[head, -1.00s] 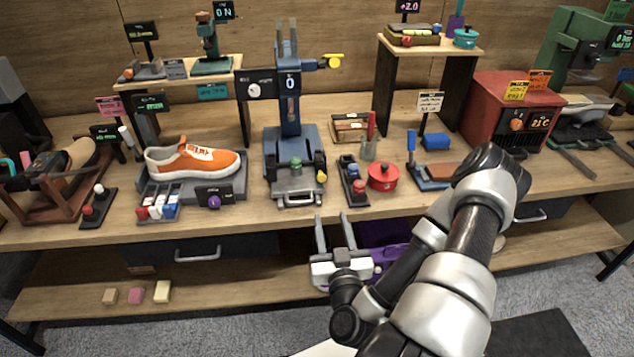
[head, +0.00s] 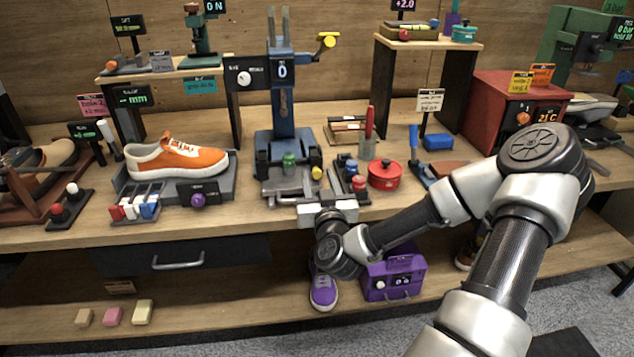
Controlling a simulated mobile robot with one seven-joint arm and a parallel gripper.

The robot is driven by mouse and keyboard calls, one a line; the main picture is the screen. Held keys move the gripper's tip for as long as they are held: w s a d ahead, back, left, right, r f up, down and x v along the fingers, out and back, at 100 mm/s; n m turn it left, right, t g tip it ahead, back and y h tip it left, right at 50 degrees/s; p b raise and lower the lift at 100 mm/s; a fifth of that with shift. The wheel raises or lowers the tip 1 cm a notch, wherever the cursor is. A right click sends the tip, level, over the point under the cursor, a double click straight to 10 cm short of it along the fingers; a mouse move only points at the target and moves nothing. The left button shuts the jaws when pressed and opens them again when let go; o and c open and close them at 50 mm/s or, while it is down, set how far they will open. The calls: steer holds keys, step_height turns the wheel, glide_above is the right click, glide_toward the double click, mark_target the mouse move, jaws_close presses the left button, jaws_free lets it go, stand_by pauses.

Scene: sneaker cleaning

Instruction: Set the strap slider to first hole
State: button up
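I cannot pick out a strap slider or its row of holes for certain. The blue press-like machine (head: 283,110) stands at the middle of the bench, with a dial, a display reading 0, a green knob (head: 289,160) and a yellow knob (head: 317,173) on its base. My gripper (head: 324,184) is at the bench's front edge, just in front of this machine's base. Its fingers point toward the machine and look apart, with nothing seen between them. The gripper body partly hides the front of the machine's base.
An orange sneaker (head: 177,158) sits on a stand at left. A red pot (head: 384,174) and a small block with red and blue knobs (head: 352,178) stand close right of my gripper. A purple sneaker (head: 323,290) and purple box (head: 393,278) are on the lower shelf.

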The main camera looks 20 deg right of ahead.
steer(key=shift+x, duration=1.35)
jaws_close()
steer(key=shift+s+d+f+b, duration=0.25)
steer(key=shift+d+f+b, duration=0.05)
steer(key=shift+d+f, duration=0.1)
steer(key=shift+s+d, duration=0.1)
steer(key=shift+d, duration=0.3)
steer(key=shift+s+d+r, duration=0.1)
steer(key=shift+d, duration=0.3)
steer(key=shift+s+d+r, duration=0.15)
steer(key=shift+d, duration=0.3)
jaws_free()
steer(key=shift+r, duration=0.1)
